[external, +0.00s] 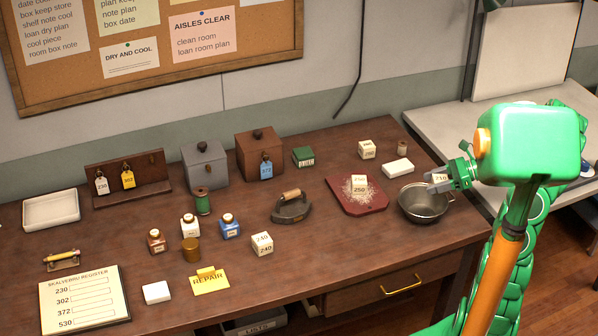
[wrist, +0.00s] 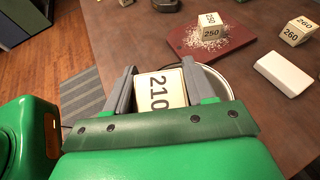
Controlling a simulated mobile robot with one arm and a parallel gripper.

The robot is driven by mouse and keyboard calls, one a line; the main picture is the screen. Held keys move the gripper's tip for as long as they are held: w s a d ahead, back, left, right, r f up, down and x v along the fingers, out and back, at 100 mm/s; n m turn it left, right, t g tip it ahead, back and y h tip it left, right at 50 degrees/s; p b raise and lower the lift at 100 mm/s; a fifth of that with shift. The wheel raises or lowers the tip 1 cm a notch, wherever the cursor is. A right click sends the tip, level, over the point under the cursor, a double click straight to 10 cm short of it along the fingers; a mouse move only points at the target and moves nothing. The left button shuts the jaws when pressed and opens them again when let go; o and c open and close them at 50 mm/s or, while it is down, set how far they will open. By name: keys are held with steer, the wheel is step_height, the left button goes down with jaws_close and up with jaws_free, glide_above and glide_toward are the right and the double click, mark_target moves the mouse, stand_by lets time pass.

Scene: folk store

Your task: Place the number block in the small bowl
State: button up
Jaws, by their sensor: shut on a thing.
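My gripper (wrist: 160,92) is shut on a cream number block marked 210 (wrist: 158,91). In the external view my gripper (external: 447,179) holds this block (external: 439,178) above the small metal bowl (external: 424,205), near its back right rim. In the wrist view the bowl's rim (wrist: 222,80) shows behind and to the right of the block; most of the bowl is hidden by the gripper. Other number blocks stand on the table: 250 (external: 360,184) on a red board, 260 (external: 366,149) at the back, and 240 (external: 262,243) near the middle front.
The red board (external: 344,203) with pale crumbs lies left of the bowl. A white block (external: 397,169) lies behind it. A flat iron (external: 291,208), small bottles (external: 229,226), two lidded boxes (external: 205,168) and a register sheet (external: 84,300) stand farther left. The table's front right is clear.

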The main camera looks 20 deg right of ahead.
steer(key=shift+w+d+f, duration=0.15)
steer(key=shift+w+f, duration=0.5)
steer(key=shift+f, duration=0.6)
steer(key=shift+w+d+f, duration=0.15)
steer(key=shift+w+f, duration=0.45)
steer(key=shift+f, duration=0.7)
steer(key=shift+w+d+f, duration=0.15)
steer(key=shift+w+f, duration=0.5)
steer(key=shift+f, duration=0.6)
steer(key=shift+f, duration=0.25)
steer(key=o, duration=1)
